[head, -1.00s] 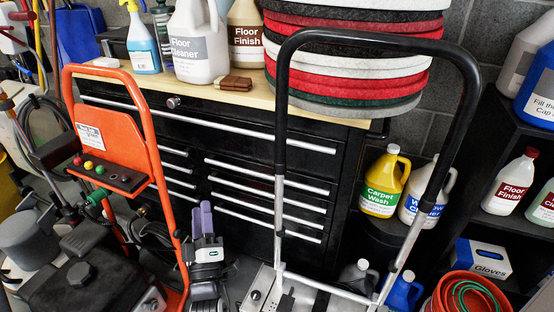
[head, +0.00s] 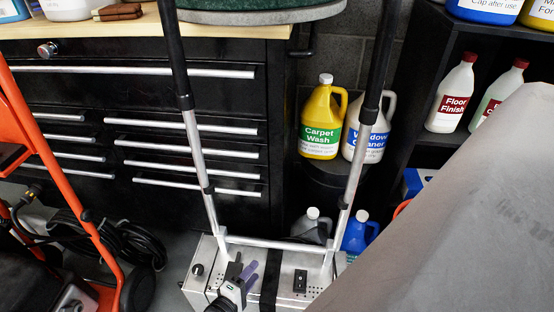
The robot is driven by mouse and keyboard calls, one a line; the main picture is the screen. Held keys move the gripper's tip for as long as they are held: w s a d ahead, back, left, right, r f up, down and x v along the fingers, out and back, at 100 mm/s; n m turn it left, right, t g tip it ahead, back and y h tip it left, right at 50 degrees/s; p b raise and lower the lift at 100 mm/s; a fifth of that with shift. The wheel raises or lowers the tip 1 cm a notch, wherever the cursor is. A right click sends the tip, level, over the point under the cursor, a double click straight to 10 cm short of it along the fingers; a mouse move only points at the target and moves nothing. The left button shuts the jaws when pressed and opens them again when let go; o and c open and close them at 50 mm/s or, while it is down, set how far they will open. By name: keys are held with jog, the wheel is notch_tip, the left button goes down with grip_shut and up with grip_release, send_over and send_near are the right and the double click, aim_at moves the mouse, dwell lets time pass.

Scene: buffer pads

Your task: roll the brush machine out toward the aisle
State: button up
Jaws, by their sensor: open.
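The brush machine appears to be the one with a silver metal housing (head: 318,268) and two upright silver poles ending in black tubes. A silver crossbar (head: 272,243) joins the poles just above the housing. It stands upright in front of the black drawer cabinet. The top of its handle is out of view. My gripper (head: 245,270) shows at the bottom, left of centre, with dark and purple fingers. It is open, with nothing seen between its fingers. It appears in front of the housing, between the poles and below the crossbar. I cannot tell whether it touches the housing.
An orange-framed machine (head: 82,225) stands close on the left, with a coiled black hose (head: 125,245) beside it. The black drawer cabinet (head: 80,100) is behind. Yellow (head: 321,120) and white (head: 365,150) jugs stand right of it, with a blue jug (head: 357,235) below. The lower right is covered.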

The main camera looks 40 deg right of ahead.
aim_at(273, 247)
jog(key=b+x, duration=0.1)
jog(key=x, duration=1.2)
jog(key=shift+d, duration=0.25)
grip_shut()
